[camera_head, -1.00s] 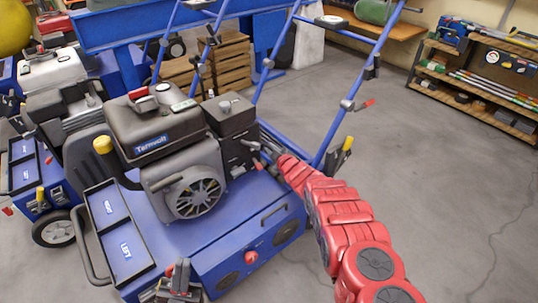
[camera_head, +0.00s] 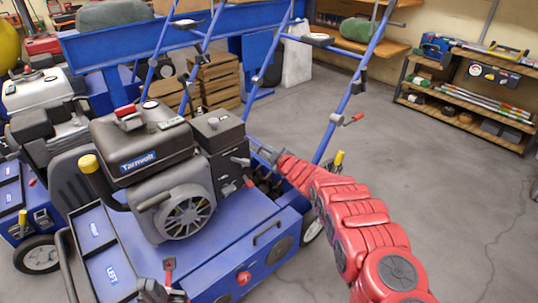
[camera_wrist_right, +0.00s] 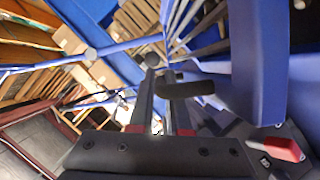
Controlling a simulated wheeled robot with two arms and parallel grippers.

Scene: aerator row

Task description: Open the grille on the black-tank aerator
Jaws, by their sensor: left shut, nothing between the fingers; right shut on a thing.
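The black-tank aerator (camera_head: 145,137) stands in front of me, a blue machine with a dark engine. My right gripper (camera_head: 268,154) is behind its engine, at the rear of the blue deck. In the right wrist view the gripper (camera_wrist_right: 160,100) is shut around a short dark bar (camera_wrist_right: 186,89), which appears to be the grille handle. Grey bars (camera_wrist_right: 208,48) and a blue panel show beyond it. In the head view a dark opening (camera_head: 266,182) lies below the gripper; the grille's outline is unclear. My left gripper (camera_head: 168,266) is shut and empty, low over the deck's front.
A similar aerator with a silver tank (camera_head: 45,92) stands close on the left. Blue handlebars (camera_head: 345,105) rise behind the black-tank machine. Wooden crates (camera_head: 218,82) and a shelf rack (camera_head: 470,95) stand behind. The floor to the right is clear.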

